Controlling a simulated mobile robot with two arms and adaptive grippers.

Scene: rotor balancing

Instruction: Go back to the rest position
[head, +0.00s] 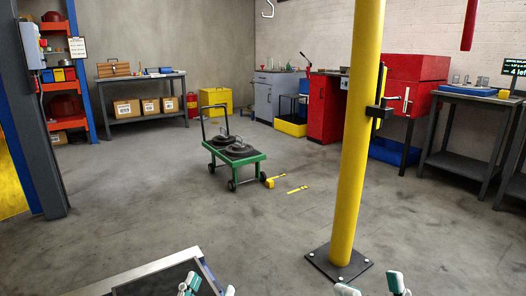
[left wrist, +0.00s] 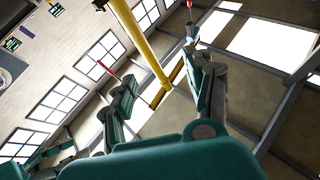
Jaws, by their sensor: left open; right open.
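My left gripper (head: 210,288) is at the bottom edge of the head view, with only its teal and white fingertips showing. It is open and holds nothing. In the left wrist view its two teal fingers (left wrist: 160,58) stand apart, with windows, roof beams and a yellow post behind them. My right gripper (head: 372,287) also shows only its fingertips at the bottom edge of the head view, to the right. Its fingers are apart with nothing between them. Most of both arms is out of the head view.
A yellow post (head: 356,140) on a dark bolted base plate (head: 339,266) stands ahead on the right. A green cart (head: 238,158) carrying dark round parts stands mid-floor. A pale-edged dark panel (head: 165,284) lies at bottom left. Workbenches line the walls.

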